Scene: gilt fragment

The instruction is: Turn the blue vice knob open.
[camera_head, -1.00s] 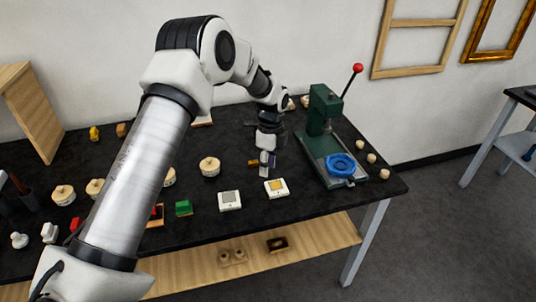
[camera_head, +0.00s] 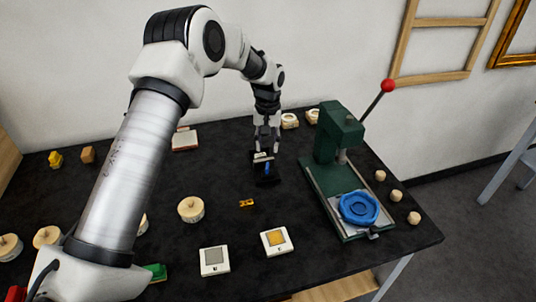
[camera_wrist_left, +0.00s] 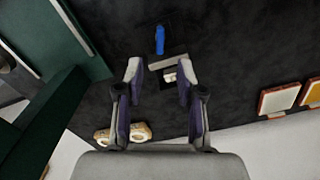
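The blue vice knob (camera_head: 358,208) is a round, lobed handwheel lying flat at the front of a green drill press and its base (camera_head: 312,180), on the right of the black table. My left gripper (camera_head: 266,152) points down left of the press, well apart from the knob. In the left wrist view it (camera_wrist_left: 160,70) is open, with nothing clearly held between its fingers. A small black stand with a blue piece (camera_head: 267,168) is below it, and the blue piece (camera_wrist_left: 160,40) also shows in the wrist view. My right gripper is not in view.
The press has a lever with a red ball (camera_head: 388,86). Wooden pegs (camera_head: 396,195) stand right of the knob. Two square switches (camera_head: 276,241) (camera_head: 214,261) lie in front, with a round wooden piece (camera_head: 190,209) at left. Bare table lies between gripper and press.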

